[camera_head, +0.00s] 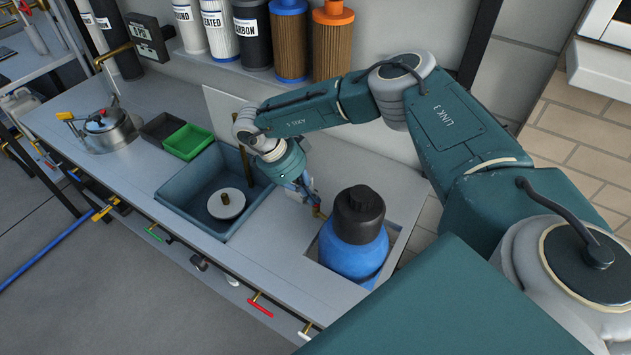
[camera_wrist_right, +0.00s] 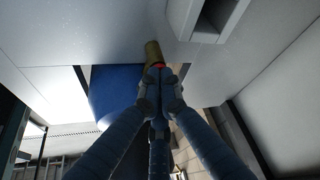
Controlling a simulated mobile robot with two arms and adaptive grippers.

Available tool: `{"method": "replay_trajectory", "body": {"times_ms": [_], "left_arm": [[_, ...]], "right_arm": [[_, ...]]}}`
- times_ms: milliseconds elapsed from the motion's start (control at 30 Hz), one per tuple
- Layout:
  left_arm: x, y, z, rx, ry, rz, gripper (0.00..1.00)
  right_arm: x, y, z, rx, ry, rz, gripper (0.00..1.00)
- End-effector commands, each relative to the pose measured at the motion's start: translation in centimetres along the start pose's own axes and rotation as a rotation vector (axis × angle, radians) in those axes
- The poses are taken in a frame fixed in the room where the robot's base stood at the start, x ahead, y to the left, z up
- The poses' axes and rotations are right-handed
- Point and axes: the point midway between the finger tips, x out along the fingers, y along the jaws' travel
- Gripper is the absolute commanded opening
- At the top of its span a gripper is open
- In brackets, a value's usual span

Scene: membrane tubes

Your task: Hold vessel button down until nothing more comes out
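The vessel is a blue tank (camera_head: 352,252) with a black cap, standing upright in a cut-out at the right end of the bench. It also shows as a blue shape in the right wrist view (camera_wrist_right: 112,92). A brass fitting (camera_wrist_right: 153,52) with a red button (camera_wrist_right: 158,66) at its end shows there beside the tank. My right gripper (camera_wrist_right: 161,84) has its blue fingers drawn together, with the tips at the red button. They appear to touch it, and they partly hide it. In the head view, my right gripper (camera_head: 314,205) is left of the tank. My left gripper is not in view.
A blue-grey sink (camera_head: 178,190) with a round white disc (camera_head: 226,204) lies left of my right gripper. Several filter cartridges (camera_head: 290,45) line the back shelf. Coloured handles (camera_head: 260,303) run along the front edge.

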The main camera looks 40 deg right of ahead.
Motion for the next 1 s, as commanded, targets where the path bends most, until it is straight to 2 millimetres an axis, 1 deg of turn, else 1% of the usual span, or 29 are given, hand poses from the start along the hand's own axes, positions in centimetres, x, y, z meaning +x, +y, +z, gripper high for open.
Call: {"method": "replay_trajectory", "body": {"times_ms": [433, 1000], "left_arm": [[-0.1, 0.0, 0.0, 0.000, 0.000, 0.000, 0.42], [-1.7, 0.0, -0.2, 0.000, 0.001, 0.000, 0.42]], "right_arm": [[-0.2, 0.0, 0.0, 0.000, 0.001, 0.000, 0.00], [-3.5, 0.0, 0.0, 0.001, -0.001, 0.000, 0.00]]}}
